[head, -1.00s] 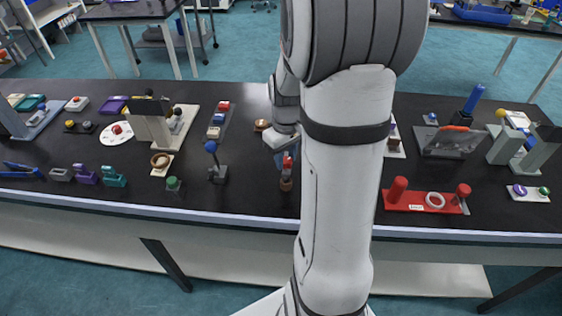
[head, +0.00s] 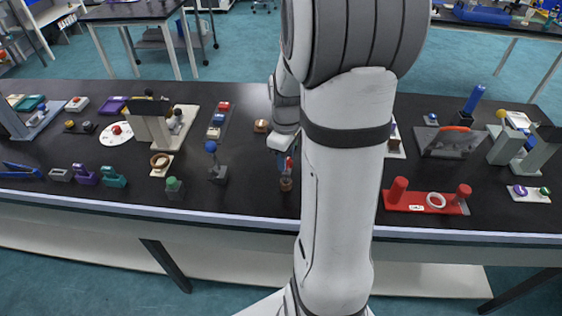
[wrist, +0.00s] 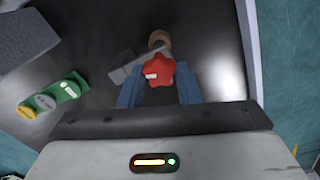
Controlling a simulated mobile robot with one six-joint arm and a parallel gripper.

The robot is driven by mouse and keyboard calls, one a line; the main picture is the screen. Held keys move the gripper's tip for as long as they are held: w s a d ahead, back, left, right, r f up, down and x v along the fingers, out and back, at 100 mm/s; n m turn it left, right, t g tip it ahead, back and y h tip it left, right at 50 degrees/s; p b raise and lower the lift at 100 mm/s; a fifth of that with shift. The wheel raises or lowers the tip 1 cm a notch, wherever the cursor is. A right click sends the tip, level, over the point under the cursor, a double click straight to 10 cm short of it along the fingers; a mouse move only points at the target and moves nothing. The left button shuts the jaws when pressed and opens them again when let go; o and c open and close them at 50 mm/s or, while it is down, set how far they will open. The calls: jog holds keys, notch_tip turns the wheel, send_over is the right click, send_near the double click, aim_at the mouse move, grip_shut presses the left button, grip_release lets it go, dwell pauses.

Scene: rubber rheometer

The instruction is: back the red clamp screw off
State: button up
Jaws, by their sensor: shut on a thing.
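The red clamp screw (wrist: 160,70) has a star-shaped knob with a white mark. In the wrist view it sits between the two blue fingers of my gripper (wrist: 159,91), which is shut on it. A grey piece and a round brownish part (wrist: 159,39) show beyond the knob. In the head view the red screw (head: 289,163) stands upright above a small brown base (head: 286,184) near the table's front edge. My gripper (head: 283,162) is there partly hidden by my own arm.
A red stand (head: 415,208) with two posts and a white ring lies to the right. The black table between the lever and the screw is clear.

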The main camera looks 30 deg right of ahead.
jog(key=n, duration=0.4)
jog(key=shift+s+n, duration=0.1)
jog(key=shift+n, duration=0.2)
jog(key=o, duration=0.9)
jog(key=shift+c, duration=0.2)
jog(key=m, duration=1.3)
jog(key=shift+m+b, duration=0.35)
jog(key=shift+m, duration=0.05)
jog(key=m, duration=0.4)
jog(key=shift+d+m, duration=0.1)
jog(key=shift+m, duration=0.2)
